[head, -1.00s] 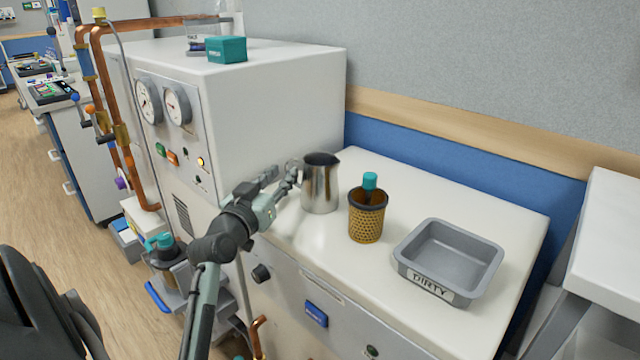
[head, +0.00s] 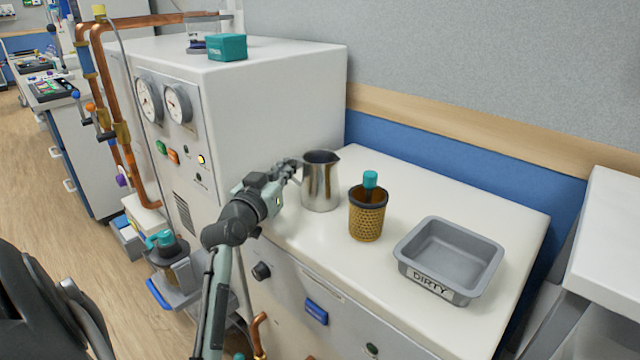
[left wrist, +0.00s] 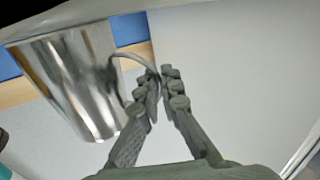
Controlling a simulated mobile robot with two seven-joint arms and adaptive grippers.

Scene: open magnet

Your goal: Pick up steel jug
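The steel jug (head: 321,183) is a shiny, upright metal pitcher on the white counter, beside the tall white cabinet. Its handle is on the side towards my left gripper (head: 291,167). In the left wrist view the jug (left wrist: 68,85) fills the left side, and its thin curved handle runs in between the two fingertips. My left gripper (left wrist: 160,82) is closed around the handle, with its fingertips almost together. In the head view the fingers partly hide the handle. The jug's base appears to rest on the counter. My right gripper is not in view.
A brass mesh basket with a teal-topped item (head: 367,215) stands just right of the jug. A grey tray marked DIRTY (head: 430,284) is further right. The white cabinet with gauges (head: 260,110) rises close behind the gripper. Bare counter (head: 450,195) lies behind the tray.

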